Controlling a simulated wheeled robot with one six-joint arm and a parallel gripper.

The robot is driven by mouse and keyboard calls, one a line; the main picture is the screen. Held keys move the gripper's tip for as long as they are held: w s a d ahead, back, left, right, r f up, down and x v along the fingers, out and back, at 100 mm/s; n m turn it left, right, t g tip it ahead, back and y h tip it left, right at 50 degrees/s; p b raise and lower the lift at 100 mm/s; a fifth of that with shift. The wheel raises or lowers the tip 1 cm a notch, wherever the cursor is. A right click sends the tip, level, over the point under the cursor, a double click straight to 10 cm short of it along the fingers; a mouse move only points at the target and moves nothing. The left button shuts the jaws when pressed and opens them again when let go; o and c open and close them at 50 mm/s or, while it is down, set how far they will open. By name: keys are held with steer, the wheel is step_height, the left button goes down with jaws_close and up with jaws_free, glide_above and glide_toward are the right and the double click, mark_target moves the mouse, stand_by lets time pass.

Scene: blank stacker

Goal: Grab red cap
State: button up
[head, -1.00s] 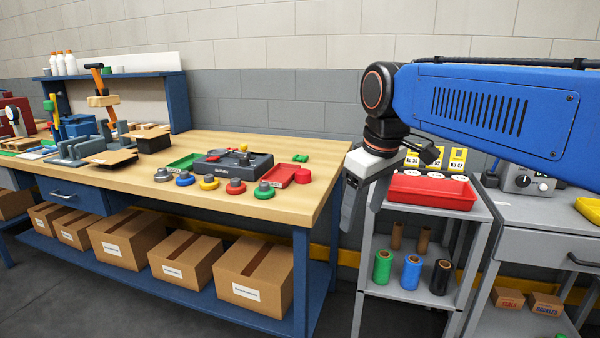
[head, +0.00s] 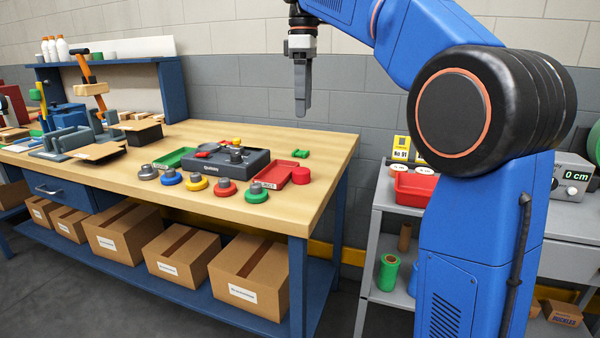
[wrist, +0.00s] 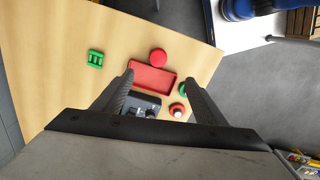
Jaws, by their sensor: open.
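In the wrist view the cap (wrist: 158,57) lies beyond my fingertips, past the tray's far edge. My gripper (head: 302,108) points down above the bench and is apart from the cap. The wrist view shows its two fingers (wrist: 158,80) spread with nothing held between them; the red tray lies below, between them.
A green bracket (head: 300,153) lies behind the cap. Several colored knobbed pieces, including a red one (head: 226,188) and a green one (head: 257,193), line the front. A dark fixture (head: 235,160) and green tray (head: 176,157) stand left. A grey cart (head: 378,195) stands right.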

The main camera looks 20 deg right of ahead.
mark_target(303, 169)
steer(key=f, duration=1.7)
steer(key=shift+w+f, duration=0.1)
steer(key=shift+w, duration=0.15)
steer(key=c, duration=1.1)
